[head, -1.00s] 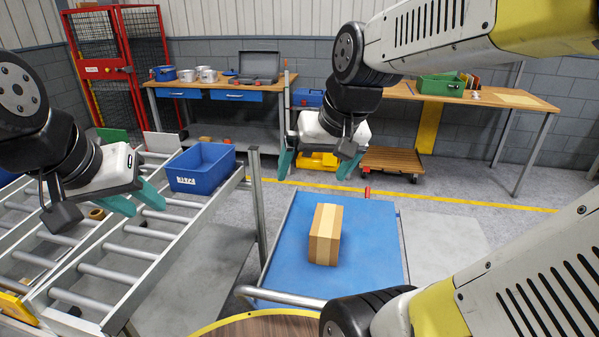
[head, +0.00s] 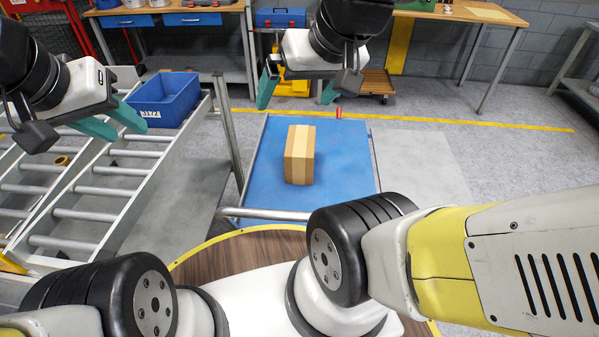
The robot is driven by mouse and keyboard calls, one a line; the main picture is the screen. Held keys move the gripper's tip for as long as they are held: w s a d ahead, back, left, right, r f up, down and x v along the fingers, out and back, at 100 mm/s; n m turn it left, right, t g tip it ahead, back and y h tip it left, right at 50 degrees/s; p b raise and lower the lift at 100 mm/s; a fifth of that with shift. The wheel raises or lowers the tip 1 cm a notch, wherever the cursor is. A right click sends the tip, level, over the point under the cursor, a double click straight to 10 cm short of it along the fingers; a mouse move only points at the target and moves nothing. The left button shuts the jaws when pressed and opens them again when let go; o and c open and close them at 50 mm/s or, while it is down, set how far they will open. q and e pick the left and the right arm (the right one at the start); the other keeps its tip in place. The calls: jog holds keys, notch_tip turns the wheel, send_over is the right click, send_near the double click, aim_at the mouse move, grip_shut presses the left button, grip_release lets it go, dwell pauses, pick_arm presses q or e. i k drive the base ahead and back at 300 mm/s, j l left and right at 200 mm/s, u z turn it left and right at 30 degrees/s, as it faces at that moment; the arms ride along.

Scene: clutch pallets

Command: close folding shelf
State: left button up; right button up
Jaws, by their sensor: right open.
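I cannot make out with certainty a folding shelf in this view. A blue flat platform (head: 345,185) with a metal rail at its near end stands in front of me. A light-brown two-tone box (head: 300,155) stands upright on it. My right gripper (head: 295,102) is open and empty, with teal fingers pointing down, and appears above the far end of the platform. My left gripper (head: 130,131) is open and empty, with its teal fingers apart, at the left by the roller conveyor and in front of the blue bin (head: 168,100).
The roller conveyor (head: 97,190) runs along the left. Workbenches (head: 460,12) stand at the back, with a wooden dolly (head: 378,82) below. A red-tipped part (head: 339,113) shows at the platform's far edge. Floor to the right of the platform is free.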

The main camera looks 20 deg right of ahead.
aim_at(422, 167)
jog(key=z, duration=0.75)
